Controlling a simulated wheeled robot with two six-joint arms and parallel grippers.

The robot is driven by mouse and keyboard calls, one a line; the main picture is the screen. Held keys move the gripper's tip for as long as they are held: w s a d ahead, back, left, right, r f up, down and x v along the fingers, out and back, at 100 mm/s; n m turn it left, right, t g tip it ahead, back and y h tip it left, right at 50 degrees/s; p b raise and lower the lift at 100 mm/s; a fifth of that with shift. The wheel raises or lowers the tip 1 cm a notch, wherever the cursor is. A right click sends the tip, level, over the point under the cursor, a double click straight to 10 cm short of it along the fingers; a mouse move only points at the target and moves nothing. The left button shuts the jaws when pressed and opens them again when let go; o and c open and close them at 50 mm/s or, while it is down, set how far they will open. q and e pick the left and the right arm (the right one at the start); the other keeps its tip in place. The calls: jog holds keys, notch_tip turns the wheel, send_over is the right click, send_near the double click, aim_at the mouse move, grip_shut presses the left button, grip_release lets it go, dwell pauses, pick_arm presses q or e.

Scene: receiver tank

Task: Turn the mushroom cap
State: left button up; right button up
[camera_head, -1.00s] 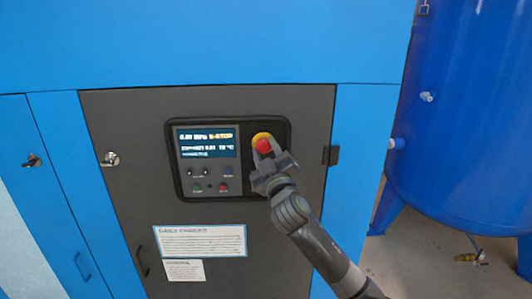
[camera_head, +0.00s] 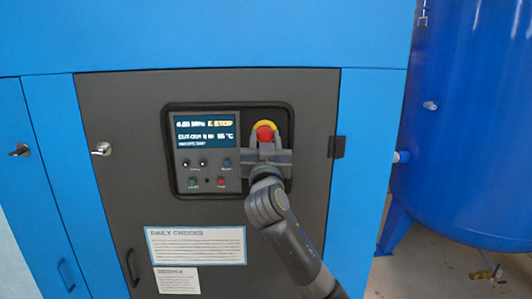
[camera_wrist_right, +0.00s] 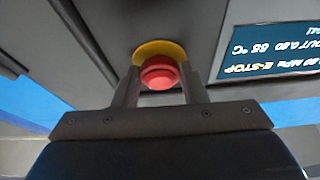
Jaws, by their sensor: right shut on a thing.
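The red mushroom cap (camera_head: 265,132) sits on a yellow collar (camera_head: 264,125) at the upper right of the black control panel. In the right wrist view the red cap (camera_wrist_right: 159,73) shows between my two fingers, with the yellow ring (camera_wrist_right: 160,48) behind it. My right gripper (camera_head: 266,143) reaches the cap from below and is shut on it, one finger on each side. The fingers also show in the right wrist view (camera_wrist_right: 160,85). My left gripper is not in view.
The panel's lit display (camera_head: 207,130) reads E-STOP, with small buttons (camera_head: 221,183) below it. A dark cabinet door (camera_head: 120,120) with a silver lock (camera_head: 101,149) surrounds the panel. A blue tank (camera_head: 470,120) stands at the right.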

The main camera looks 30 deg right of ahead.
jog(key=shift+m+h+b, duration=0.3)
jog(key=shift+m+b, duration=0.25)
jog(key=shift+m, duration=0.45)
jog(key=o, duration=1)
jog(key=shift+w, duration=0.1)
jog(key=b+v, duration=0.4)
jog(key=v, duration=1.3)
jog(key=shift+a+r, duration=0.1)
jog(key=shift+a, duration=0.2)
